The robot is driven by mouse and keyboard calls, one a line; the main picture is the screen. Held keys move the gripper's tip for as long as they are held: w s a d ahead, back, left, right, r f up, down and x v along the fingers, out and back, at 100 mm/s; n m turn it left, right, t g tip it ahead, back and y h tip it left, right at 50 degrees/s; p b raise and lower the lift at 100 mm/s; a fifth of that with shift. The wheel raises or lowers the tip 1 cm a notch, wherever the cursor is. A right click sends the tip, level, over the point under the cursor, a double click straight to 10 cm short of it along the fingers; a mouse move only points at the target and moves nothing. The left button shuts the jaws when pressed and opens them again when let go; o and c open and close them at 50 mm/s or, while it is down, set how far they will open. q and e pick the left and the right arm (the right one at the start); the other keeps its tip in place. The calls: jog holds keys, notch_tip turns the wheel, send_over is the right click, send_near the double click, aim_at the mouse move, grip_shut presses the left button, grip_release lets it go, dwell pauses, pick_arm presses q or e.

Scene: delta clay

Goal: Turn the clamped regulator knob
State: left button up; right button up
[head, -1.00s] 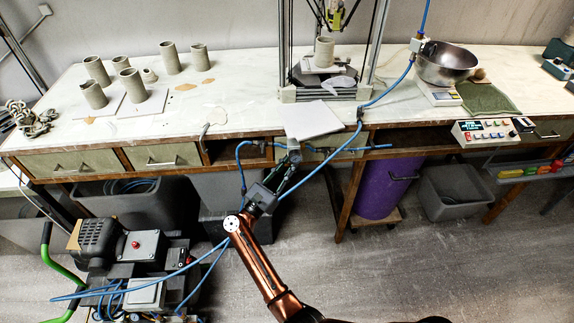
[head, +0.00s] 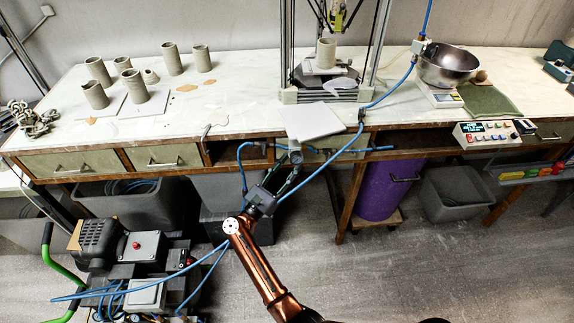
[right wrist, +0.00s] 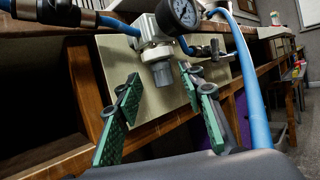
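The regulator (right wrist: 152,35) is a white body mounted at a pale panel under the bench edge. A round dial gauge (right wrist: 178,13) sits at its upper right. Its grey knob (right wrist: 162,74) hangs from the underside. In the head view the regulator (head: 295,150) is small and partly hidden by my right gripper (head: 287,180). In the right wrist view my right gripper (right wrist: 162,84) is open, with one green-padded finger on each side below the knob. There is a visible gap, and nothing is held. My left gripper is not in view.
A blue hose (right wrist: 255,90) passes close to the right of the gripper. The wooden bench frame (right wrist: 85,90) stands to the left. A white board (head: 315,121) overhangs the bench edge above.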

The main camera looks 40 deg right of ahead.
jog(key=v, duration=1.1)
jog(key=shift+a, duration=0.25)
jog(key=shift+d+f, duration=0.1)
